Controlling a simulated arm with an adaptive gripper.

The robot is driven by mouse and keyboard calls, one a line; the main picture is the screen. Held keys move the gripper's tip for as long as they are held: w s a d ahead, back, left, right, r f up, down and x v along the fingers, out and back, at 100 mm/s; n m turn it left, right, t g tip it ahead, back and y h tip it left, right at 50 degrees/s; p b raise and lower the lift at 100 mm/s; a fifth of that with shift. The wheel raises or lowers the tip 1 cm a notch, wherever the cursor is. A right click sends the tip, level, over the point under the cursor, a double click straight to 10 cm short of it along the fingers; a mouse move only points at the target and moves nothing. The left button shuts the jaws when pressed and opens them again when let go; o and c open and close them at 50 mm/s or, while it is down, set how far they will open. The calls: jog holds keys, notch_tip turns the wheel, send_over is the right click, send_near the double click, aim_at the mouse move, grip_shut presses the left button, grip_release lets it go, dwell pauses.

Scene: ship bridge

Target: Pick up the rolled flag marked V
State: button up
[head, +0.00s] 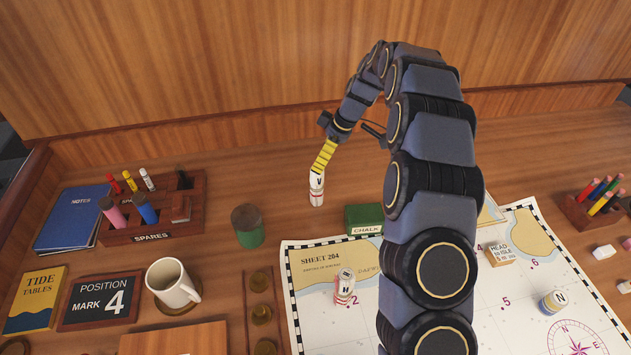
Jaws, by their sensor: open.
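A blue-and-white roll marked N (552,301) is at the chart's right.
A green chalk box (364,219) and a green cylinder with a brown top (247,227) stand nearby. A spares rack (181,224), a mug (172,283) and a position sign (98,297) are left. The chart (310,264) lies in front. Desk behind the roll is clear.

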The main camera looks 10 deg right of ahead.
aim_at(317, 186)
jog(key=w+f, duration=0.4)
jog(key=f, duration=0.6)
jog(key=shift+a+n, duration=0.35)
jog(key=shift+n, duration=0.05)
jog(key=c, duration=1.2)
